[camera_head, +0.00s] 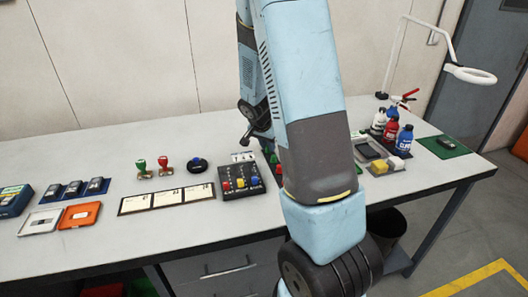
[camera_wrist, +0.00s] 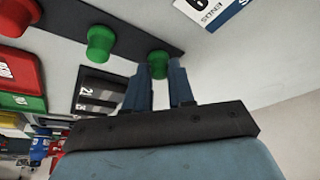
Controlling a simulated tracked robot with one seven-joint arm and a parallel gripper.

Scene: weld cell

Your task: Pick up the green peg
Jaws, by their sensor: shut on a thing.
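A green peg (camera_wrist: 158,62) shows in the wrist view, at the edge of a dark strip. My gripper (camera_wrist: 160,74) has its two fingers on either side of this peg and is shut on it. The fingers hide the peg's lower part, and I cannot tell whether it is clear of the strip. A second green peg (camera_wrist: 101,42) stands on the dark strip (camera_wrist: 130,48), left of the gripper. In the head view my arm covers much of this area, and I cannot make out the fingers on the peg there.
In the head view a dark board (camera_head: 240,191) with coloured knobs stands left of my arm. Two stamps (camera_head: 141,166) (camera_head: 165,166) stand farther left. Bottles (camera_head: 404,142) stand right of the arm. A lamp (camera_head: 470,75) overhangs the right end. The table front (camera_head: 150,238) is bare.

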